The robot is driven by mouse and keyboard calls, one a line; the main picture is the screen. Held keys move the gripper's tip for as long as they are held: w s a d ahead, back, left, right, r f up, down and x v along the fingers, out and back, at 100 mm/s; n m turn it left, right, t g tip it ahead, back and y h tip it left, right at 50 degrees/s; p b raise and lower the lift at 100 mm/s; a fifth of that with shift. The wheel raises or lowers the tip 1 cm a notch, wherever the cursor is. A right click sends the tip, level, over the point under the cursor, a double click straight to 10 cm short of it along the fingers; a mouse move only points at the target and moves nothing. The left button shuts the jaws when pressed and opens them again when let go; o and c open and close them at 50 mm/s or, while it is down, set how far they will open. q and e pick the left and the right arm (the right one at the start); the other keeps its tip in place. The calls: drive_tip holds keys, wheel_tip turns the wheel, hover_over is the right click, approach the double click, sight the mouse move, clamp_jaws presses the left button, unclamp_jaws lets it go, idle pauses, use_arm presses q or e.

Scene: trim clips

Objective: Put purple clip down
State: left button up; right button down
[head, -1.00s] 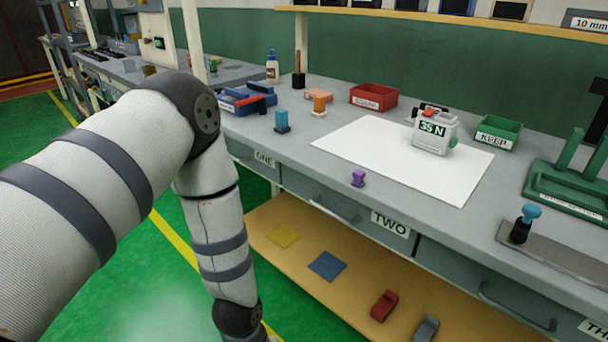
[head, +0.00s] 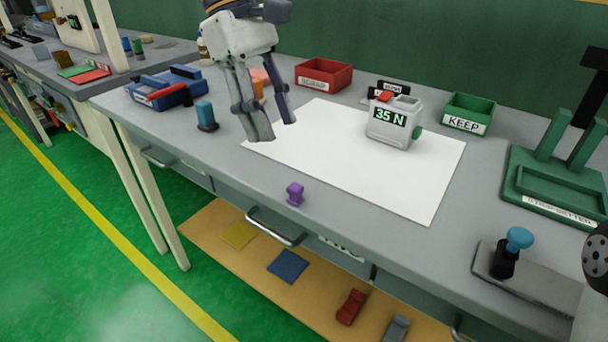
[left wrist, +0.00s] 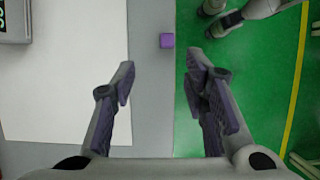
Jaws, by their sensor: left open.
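The purple clip (head: 295,194) stands upright on the grey bench near its front edge, just in front of the white sheet (head: 330,160). My left gripper (head: 277,130) is open and empty above the bench, behind and a little left of the clip, fingers pointing down. In the left wrist view the purple clip (left wrist: 167,41) lies beyond the open fingertips (left wrist: 160,70), apart from them, close to the bench edge. My right gripper is not in view.
A 35 N device (head: 393,122) stands on the sheet. A red bin (head: 324,76) and a green KEEP bin (head: 468,114) stand behind. The bench around the purple clip is clear.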

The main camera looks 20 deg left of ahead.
sight(294, 186)
use_arm(q)
drive_tip(key=x, duration=0.7)
drive_tip(key=s+x, duration=0.1)
drive_tip(key=x, duration=0.2)
drive_tip(key=shift+s+f, duration=0.1)
drive_tip(key=shift+f, duration=0.1)
drive_tip(key=c, duration=0.9)
drive_tip(key=shift+r, duration=0.1)
